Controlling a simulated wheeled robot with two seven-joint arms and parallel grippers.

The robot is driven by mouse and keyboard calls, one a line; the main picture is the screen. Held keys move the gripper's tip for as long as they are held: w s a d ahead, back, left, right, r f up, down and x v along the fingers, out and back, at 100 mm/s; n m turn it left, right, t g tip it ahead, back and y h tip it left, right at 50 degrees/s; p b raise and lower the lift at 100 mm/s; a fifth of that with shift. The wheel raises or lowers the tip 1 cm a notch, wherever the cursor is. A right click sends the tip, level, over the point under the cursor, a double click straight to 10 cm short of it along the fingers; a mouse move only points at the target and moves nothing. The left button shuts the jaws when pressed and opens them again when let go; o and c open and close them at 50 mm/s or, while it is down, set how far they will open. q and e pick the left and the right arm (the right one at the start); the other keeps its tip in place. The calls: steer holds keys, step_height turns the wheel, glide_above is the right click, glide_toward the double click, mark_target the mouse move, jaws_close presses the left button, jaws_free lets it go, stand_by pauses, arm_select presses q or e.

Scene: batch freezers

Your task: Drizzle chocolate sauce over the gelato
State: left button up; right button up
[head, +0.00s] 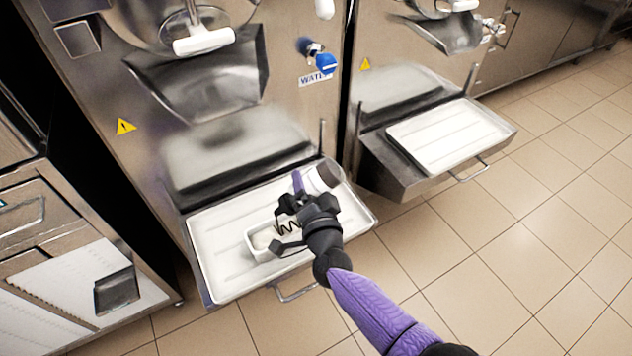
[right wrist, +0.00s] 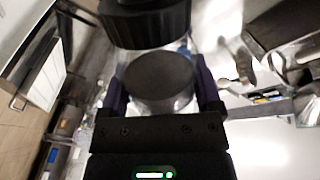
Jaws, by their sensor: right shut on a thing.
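A white rectangular tub (head: 257,246) with pale gelato (head: 265,237) stands on the white tray of the left freezer. Dark zigzag lines (head: 289,228) show at the tub's right end, partly hidden by my gripper. My right gripper (head: 308,186) is above and beside that end, its purple fingers shut on a pale cylindrical bottle (head: 324,176). The bottle looks tilted, and its tip is hidden. In the right wrist view, the bottle's dark round end (right wrist: 160,77) sits between the fingers. My left gripper is not in view.
The left freezer's tray (head: 218,268) has bare room left of the tub. The steel freezer front with its chute (head: 200,85) rises behind. A second freezer with an empty white tray (head: 448,135) stands to the right. Tiled floor (head: 480,270) is clear.

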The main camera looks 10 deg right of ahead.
steer(key=shift+s+a, duration=0.25)
steer(key=shift+a, duration=0.55)
steer(key=shift+s+a, duration=0.2)
steer(key=shift+a, duration=0.4)
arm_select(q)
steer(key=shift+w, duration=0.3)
arm_select(e)
steer(key=shift+a, duration=0.1)
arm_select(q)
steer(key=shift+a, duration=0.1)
arm_select(e)
steer(key=shift+f+m+b, duration=0.15)
steer(key=shift+m+b, duration=0.3)
steer(key=shift+m, duration=1.55)
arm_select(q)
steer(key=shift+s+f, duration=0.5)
arm_select(e)
steer(key=shift+r, duration=0.2)
